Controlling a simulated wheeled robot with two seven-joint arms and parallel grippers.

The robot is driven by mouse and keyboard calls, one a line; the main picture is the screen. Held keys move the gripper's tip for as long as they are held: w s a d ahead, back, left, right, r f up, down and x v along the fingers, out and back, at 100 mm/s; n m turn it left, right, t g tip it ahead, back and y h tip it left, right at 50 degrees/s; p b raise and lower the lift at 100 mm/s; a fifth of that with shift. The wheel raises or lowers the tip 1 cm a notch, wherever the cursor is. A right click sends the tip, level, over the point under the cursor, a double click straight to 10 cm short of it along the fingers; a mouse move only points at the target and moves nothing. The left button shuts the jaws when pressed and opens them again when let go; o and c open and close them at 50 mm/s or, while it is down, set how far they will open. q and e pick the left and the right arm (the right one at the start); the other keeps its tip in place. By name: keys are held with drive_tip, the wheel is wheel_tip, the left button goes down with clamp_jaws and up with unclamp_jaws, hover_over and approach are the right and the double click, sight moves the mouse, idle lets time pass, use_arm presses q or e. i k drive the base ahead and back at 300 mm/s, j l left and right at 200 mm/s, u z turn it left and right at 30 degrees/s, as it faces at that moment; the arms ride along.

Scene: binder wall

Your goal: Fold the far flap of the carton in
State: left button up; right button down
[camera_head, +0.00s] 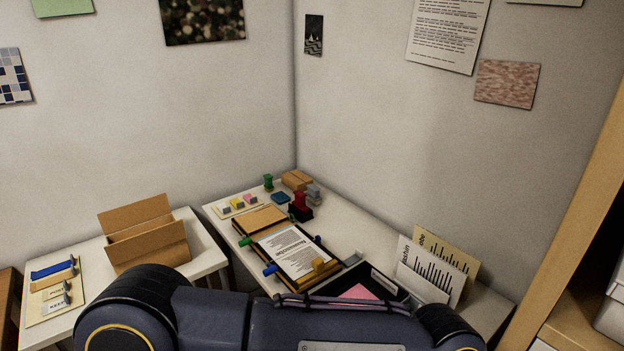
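The brown cardboard carton (150,248) stands on the white table at the left. Its far flap (134,215) stands up and leans back at the rear of the carton. The carton's inside is mostly hidden behind its front face and a near panel. Dark blue-grey parts of my own body fill the bottom of the view. Neither of my grippers shows, so none is seen at the carton.
The left table (203,262) also holds a board with blue and white pieces (54,285). A gap separates the tables.

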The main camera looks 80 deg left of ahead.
sight(120, 218)
drive_tip(key=u, duration=4.05)
drive_tip(key=i+u, duration=0.2)
drive_tip(key=i, duration=0.5)
drive_tip(key=i+u, duration=0.15)
drive_tip(key=i, duration=0.5)
drive_tip(key=i+l+u, duration=0.2)
drive_tip(key=i, duration=0.5)
